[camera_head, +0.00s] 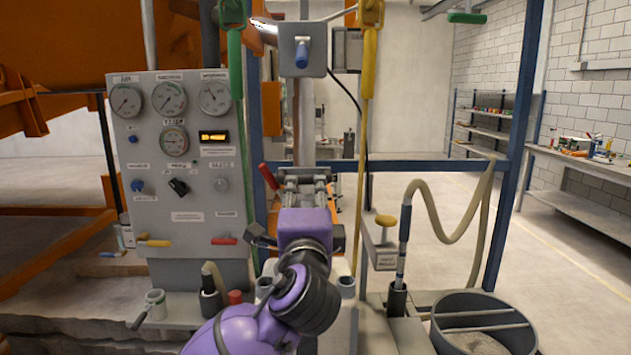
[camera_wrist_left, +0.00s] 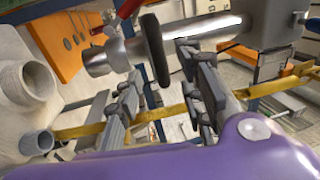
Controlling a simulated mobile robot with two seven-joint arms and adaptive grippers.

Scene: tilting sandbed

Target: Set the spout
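My left gripper (camera_head: 306,178) is at the middle of the head view, at the end of my purple arm, in front of an upright grey pipe (camera_head: 306,125). In the left wrist view its two fingers (camera_wrist_left: 165,98) are apart, with nothing visible held between them. A grey metal tube (camera_wrist_left: 102,60) with an open-looking end lies just beyond the fingertips, crossed by a dark oblong part (camera_wrist_left: 155,50). This tube may be the spout, but I cannot tell for certain. Whether the fingers touch it is unclear. My right gripper is not in view.
A gauge panel (camera_head: 178,215) stands at left. A red lever (camera_head: 268,177) is close beside my left gripper. A grey box with a blue knob (camera_head: 301,55) hangs above. A beige hose (camera_head: 470,232) and a round tub (camera_head: 515,338) are at right. Open floor lies beyond.

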